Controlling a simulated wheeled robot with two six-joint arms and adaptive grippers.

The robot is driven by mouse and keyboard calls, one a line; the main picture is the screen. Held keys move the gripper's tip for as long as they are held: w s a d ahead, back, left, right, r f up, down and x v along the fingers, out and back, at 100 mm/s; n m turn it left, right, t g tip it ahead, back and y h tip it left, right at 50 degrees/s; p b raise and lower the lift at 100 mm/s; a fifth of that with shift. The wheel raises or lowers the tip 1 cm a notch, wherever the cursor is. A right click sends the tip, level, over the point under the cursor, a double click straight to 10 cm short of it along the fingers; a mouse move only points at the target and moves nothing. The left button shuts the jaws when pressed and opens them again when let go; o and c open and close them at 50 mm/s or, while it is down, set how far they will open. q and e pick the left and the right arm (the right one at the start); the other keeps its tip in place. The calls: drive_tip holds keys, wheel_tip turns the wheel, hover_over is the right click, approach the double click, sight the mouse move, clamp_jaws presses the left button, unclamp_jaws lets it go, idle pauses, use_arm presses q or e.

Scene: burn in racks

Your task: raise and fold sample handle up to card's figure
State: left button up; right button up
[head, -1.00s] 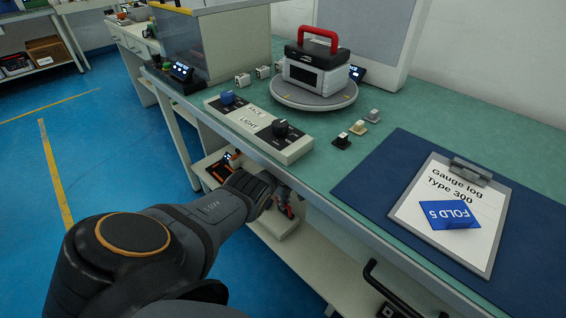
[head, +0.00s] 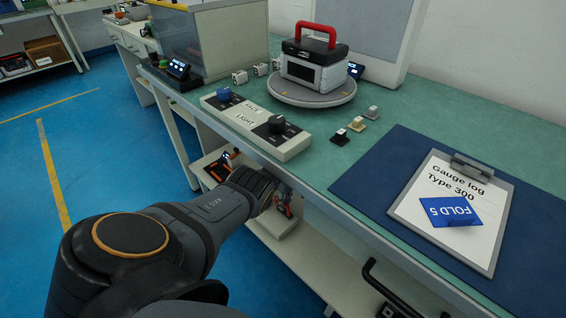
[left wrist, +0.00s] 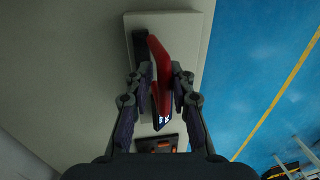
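The red sample handle (left wrist: 158,62) rises from a pale block (left wrist: 191,38) on the shelf under the bench. A small lit display at its near end (left wrist: 162,121) is too small to read. My left gripper (left wrist: 162,82) has its fingers close on both sides of the handle and looks shut on it. In the head view my left gripper (head: 283,200) reaches under the bench edge and hides most of the handle. A blue card (head: 451,211) reading "FOLD 5" lies on the "Gauge log Type 300" clipboard (head: 479,255). My right gripper is not in view.
On the bench, a box with a red handle (head: 315,65) stands on a round turntable (head: 313,97). A control panel (head: 245,122) with blue and black knobs lies in front. Small switches stand to its right. The bench edge overhangs the shelf; blue floor is open at left.

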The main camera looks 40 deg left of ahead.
use_arm(q)
drive_tip(key=shift+a, duration=0.2)
drive_tip(key=shift+r, duration=0.5)
wheel_tip(320, 180, up, 11)
drive_tip(key=w, duration=0.1)
drive_tip(key=shift+w+d, duration=0.2)
drive_tip(key=shift+w, duration=0.1)
drive_tip(key=shift+f, duration=0.15)
